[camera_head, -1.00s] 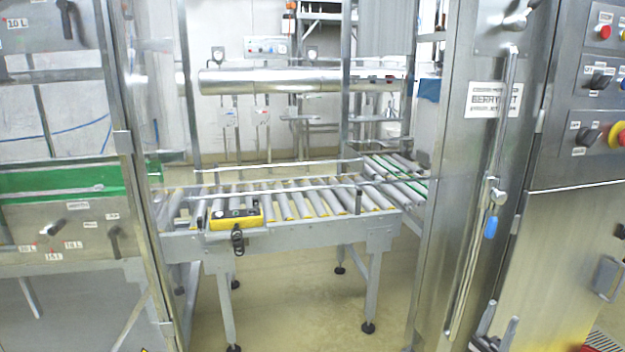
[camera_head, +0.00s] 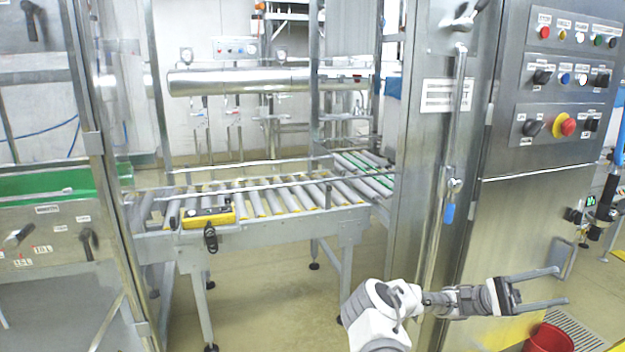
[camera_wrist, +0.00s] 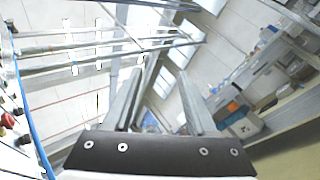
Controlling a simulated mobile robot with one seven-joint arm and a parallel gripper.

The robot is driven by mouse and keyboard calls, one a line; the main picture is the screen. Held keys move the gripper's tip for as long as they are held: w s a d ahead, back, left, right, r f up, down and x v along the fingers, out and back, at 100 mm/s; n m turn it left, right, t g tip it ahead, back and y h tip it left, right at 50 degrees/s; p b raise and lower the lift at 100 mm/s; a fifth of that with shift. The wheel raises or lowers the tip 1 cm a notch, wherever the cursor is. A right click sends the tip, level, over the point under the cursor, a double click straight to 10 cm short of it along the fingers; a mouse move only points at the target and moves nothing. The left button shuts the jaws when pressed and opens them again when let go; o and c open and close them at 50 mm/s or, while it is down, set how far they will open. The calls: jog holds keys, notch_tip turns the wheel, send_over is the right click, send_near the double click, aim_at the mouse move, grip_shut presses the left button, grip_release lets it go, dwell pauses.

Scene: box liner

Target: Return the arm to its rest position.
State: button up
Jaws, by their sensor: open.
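My gripper (camera_head: 553,288) shows at the lower right of the head view, in front of the steel cabinet. Its two fingers are spread and point to the right, with nothing between them. My arm comes up from the bottom edge, and its wrist bends to the right. In the wrist view my gripper (camera_wrist: 158,92) shows both fingers apart and empty, pointing toward the room's upper part.
A steel cabinet (camera_head: 480,230) with a button panel (camera_head: 568,75) stands close behind my gripper. A red bucket (camera_head: 548,338) is on the floor below it. A roller conveyor (camera_head: 270,200) with a yellow control box (camera_head: 208,218) is at the centre-left. Shelves with boxes (camera_wrist: 238,118) show in the wrist view.

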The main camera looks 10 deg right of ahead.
jog(key=s+a+f+n+t+y, duration=0.2)
jog(key=s+a+t+y, duration=0.45)
jog(key=t, duration=0.55)
jog(key=s+a+r+n+t+y, duration=0.1)
jog(key=a+r+n+t+y, duration=0.2)
jog(key=a+t, duration=1.05)
jog(key=s+a+r+n+t+y, duration=0.15)
jog(key=a+r+t, duration=0.3)
jog(key=a, duration=1.85)
notch_tip(320, 180, up, 25)
jog(key=p, duration=2.5)
jog(key=shift+d+n, duration=0.2)
jog(key=shift+n, duration=0.15)
jog(key=shift+w+d+f, duration=0.1)
jog(key=shift+d, duration=0.05)
